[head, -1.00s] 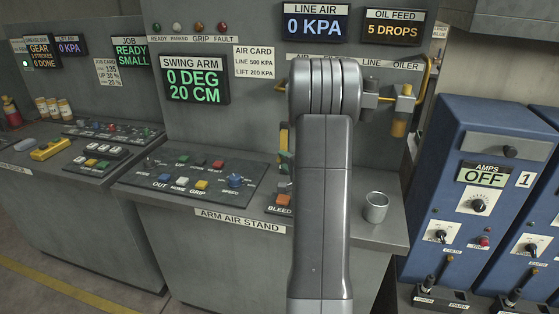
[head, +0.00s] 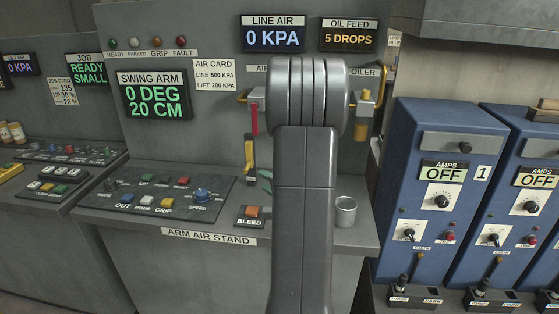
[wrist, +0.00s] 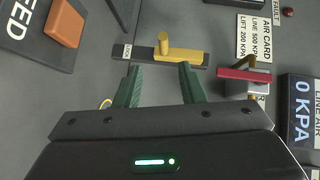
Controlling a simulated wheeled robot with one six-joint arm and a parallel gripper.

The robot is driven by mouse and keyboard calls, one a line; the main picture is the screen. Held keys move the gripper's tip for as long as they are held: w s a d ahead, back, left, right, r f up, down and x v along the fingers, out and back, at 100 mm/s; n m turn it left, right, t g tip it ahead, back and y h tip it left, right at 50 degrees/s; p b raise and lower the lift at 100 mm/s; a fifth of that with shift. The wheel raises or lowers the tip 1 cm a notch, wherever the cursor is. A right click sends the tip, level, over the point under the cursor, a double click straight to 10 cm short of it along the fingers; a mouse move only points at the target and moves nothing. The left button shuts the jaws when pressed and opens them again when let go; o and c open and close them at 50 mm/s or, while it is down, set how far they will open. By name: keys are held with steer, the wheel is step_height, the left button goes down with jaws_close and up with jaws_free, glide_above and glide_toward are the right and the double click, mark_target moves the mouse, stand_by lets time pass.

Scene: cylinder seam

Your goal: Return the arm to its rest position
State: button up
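My arm (head: 305,190) stands upright in the middle of the head view, in front of the arm air stand. My gripper (wrist: 160,67) shows in the wrist view with two green fingers spread apart and nothing between them. A yellow lever (wrist: 185,56) on a dark plate lies just beyond the fingertips; I cannot tell the gap in depth. In the head view the yellow lever (head: 249,153) is left of my arm, and only a bit of green finger shows beside it; the rest of the gripper is hidden behind the arm.
A red handle (wrist: 244,74) is right of the fingers. The orange bleed button (head: 252,211) and a metal cup (head: 345,211) are on the stand's ledge (head: 215,238). Blue cabinets (head: 430,190) stand at right. The line air display (head: 273,38) reads 0 KPA.

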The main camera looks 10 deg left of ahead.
mark_target(248, 169)
steer(key=x, duration=0.4)
steer(key=p+x, duration=0.1)
steer(key=x, duration=0.4)
steer(key=p+x, duration=0.1)
steer(key=x, duration=0.3)
steer(key=shift+w+a+r, duration=0.1)
steer(key=shift+a+r, duration=0.1)
steer(key=shift+r, duration=0.2)
